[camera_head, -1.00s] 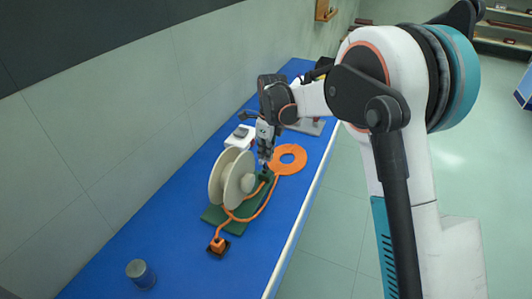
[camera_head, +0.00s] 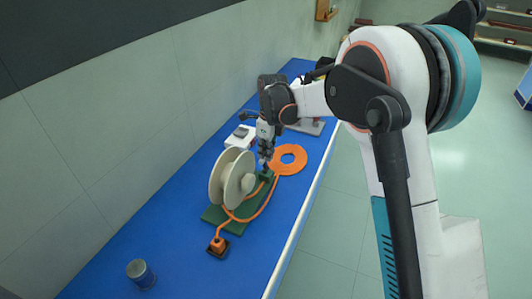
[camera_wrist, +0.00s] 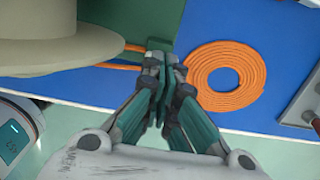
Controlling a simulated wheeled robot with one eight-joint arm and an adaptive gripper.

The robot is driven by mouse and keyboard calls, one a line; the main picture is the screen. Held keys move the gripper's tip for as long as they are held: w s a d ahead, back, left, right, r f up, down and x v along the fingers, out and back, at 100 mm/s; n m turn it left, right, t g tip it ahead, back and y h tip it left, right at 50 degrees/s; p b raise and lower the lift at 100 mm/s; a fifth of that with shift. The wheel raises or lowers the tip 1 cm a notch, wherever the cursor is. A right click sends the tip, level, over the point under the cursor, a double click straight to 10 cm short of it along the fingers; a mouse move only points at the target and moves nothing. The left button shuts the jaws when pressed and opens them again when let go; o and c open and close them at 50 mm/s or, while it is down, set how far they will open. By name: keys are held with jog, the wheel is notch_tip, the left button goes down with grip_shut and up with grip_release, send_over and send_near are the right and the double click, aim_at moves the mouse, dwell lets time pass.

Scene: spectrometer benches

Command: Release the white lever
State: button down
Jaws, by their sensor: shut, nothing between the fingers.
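My gripper (camera_head: 265,158) points down over the far end of a green base (camera_head: 214,214). In the wrist view its fingers (camera_wrist: 165,72) are together, with nothing seen between them. The fingertips overlap the edge of the green base (camera_wrist: 135,18); I cannot tell whether they touch it. A cream spool (camera_head: 222,180) stands upright on the base, and the spool also shows at upper left in the wrist view (camera_wrist: 50,45). I cannot make out a white lever in either view; my fingers may hide part of that area.
An orange cable coil (camera_head: 291,153) lies flat just right of my gripper. Orange cable runs to a plug block (camera_head: 218,246) at the front. A white device (camera_head: 240,138) stands behind the spool. A grey can (camera_head: 140,273) stands near left. The blue bench (camera_head: 185,262) is clear between them.

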jog(key=shift+r, duration=0.1)
jog(key=shift+r+p, duration=0.4)
jog(key=shift+r, duration=0.35)
jog(key=shift+d, duration=0.1)
jog(key=shift+d, duration=0.25)
notch_tip(320, 180, up, 11)
jog(key=s+d+p, duration=0.1)
jog(key=d+p, duration=0.1)
jog(key=shift+s+d+p, duration=0.15)
jog(key=shift+d+p, duration=0.25)
